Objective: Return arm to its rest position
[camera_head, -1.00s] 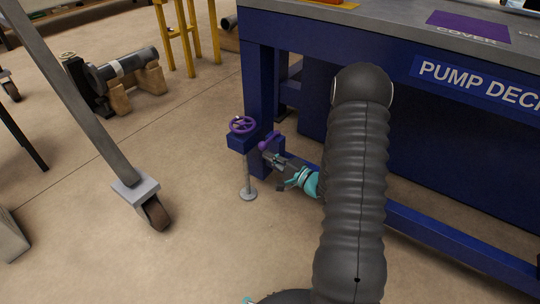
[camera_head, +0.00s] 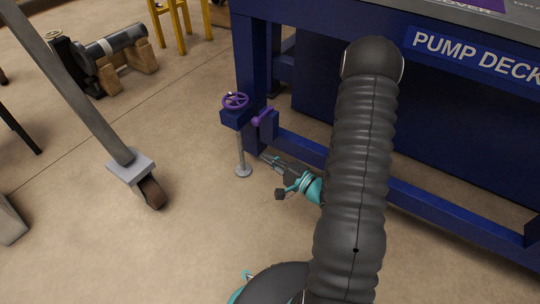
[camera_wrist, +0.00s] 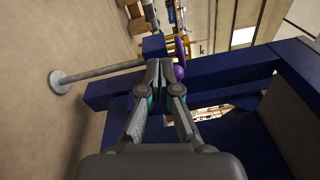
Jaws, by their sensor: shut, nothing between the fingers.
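My gripper (camera_head: 268,160) is shut and empty. In the head view it is low, in front of the blue bench frame, just right of the small stand's post and below the purple knob. The rest of my arm fills the middle of that view. In the wrist view my gripper's fingers (camera_wrist: 160,68) meet in the middle of the picture, with the blue frame behind them.
The blue bench (camera_head: 470,62), labelled PUMP DECK, stands close on the right. A purple handwheel (camera_head: 236,101) tops a blue box on a thin post (camera_head: 241,153). A purple knob (camera_head: 262,117) sits beside it. A caster leg (camera_head: 130,166) stands left; floor between is clear.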

